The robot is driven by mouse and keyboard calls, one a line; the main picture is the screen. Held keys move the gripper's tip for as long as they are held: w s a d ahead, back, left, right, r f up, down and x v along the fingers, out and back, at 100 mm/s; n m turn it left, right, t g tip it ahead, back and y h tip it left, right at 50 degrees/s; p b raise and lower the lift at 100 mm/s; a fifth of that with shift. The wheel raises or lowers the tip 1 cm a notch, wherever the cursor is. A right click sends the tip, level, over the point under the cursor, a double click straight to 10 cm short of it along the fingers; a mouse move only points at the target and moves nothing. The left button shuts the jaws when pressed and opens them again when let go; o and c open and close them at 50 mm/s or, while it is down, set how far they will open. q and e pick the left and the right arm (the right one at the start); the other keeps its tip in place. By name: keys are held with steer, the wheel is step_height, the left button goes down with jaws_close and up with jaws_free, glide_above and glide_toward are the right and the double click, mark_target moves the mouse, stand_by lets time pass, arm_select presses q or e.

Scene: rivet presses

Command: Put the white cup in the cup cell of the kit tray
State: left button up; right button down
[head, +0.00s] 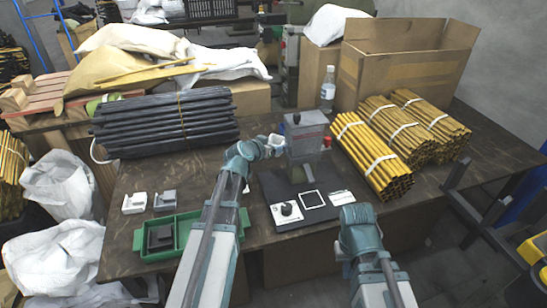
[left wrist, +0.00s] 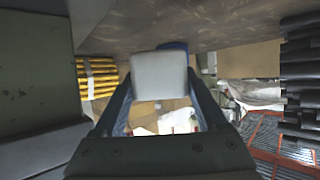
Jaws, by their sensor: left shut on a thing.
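My left gripper (head: 268,146) is shut on a pale white piece (left wrist: 159,76), which I take to be the white cup. In the head view the cup (head: 275,140) shows small at the fingertips, above the table and close to the left of the grey press. In the left wrist view the cup fills the gap between the two dark fingers. The green kit tray (head: 143,243) lies at the table's front left, partly behind my left arm. A dark grey block (head: 160,237) lies in it. My right arm shows at lower right, but its fingers are not visible.
The press (head: 305,140) stands on a dark base. A white block (head: 134,203) and a grey block (head: 164,201) lie behind the tray. Black rods (head: 165,122) are stacked at left, yellow tube bundles (head: 370,155) at right. A bottle (head: 327,95) stands behind.

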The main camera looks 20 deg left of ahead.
arm_select(q)
steer(key=shift+f+b, duration=1.75)
steer(key=shift+f, duration=0.25)
steer(key=shift+f, duration=0.2)
steer(key=o, duration=1.4)
steer(key=shift+r, duration=0.15)
steer(key=shift+s+r, duration=0.15)
steer(key=shift+r, duration=0.1)
steer(key=p+v, duration=0.5)
steer(key=v, duration=0.6)
steer(key=shift+s, duration=0.35)
